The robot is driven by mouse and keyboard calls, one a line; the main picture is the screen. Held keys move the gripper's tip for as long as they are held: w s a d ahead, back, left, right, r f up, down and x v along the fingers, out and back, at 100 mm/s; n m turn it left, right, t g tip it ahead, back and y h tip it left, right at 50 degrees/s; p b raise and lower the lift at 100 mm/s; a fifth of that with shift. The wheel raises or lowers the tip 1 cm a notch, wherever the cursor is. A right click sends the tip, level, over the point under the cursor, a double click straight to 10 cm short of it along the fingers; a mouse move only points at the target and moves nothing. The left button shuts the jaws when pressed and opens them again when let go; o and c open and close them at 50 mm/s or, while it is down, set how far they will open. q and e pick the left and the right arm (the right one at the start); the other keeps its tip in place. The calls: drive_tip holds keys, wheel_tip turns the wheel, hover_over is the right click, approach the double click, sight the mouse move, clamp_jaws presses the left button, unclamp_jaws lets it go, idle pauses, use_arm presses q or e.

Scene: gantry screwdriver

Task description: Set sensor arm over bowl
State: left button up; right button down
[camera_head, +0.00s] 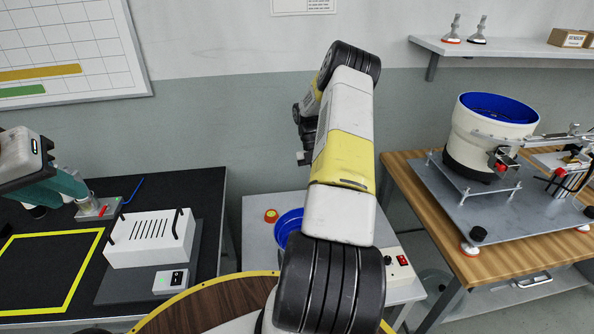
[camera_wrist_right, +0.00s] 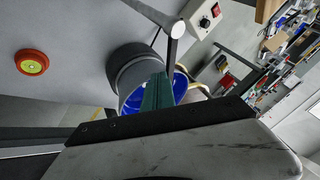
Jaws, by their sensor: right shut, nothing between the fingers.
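A bowl with a blue inside (camera_head: 287,226) stands on the small grey table in the middle, partly hidden by my right arm. In the right wrist view it is the grey-sided bowl (camera_wrist_right: 128,72). A light bar with a rounded end, likely the sensor arm (camera_wrist_right: 158,14), shows above the bowl in that picture, by a dark post. Whether it reaches over the bowl I cannot tell. My right gripper (camera_wrist_right: 157,84) is shut and empty, its teal fingers in front of the blue inside. My left gripper (camera_head: 78,190) is at the far left; its finger gap is unclear.
A red-and-yellow button (camera_head: 271,215) and a control box (camera_head: 398,262) with a red switch flank the bowl. A white vented box (camera_head: 150,238) sits on the black left table. A larger white bowl feeder (camera_head: 490,130) stands on the wooden right table.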

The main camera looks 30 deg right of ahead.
drive_tip(key=shift+s, duration=0.1)
idle(0.4)
drive_tip(key=v, duration=0.7)
drive_tip(key=shift+w+r, duration=0.3)
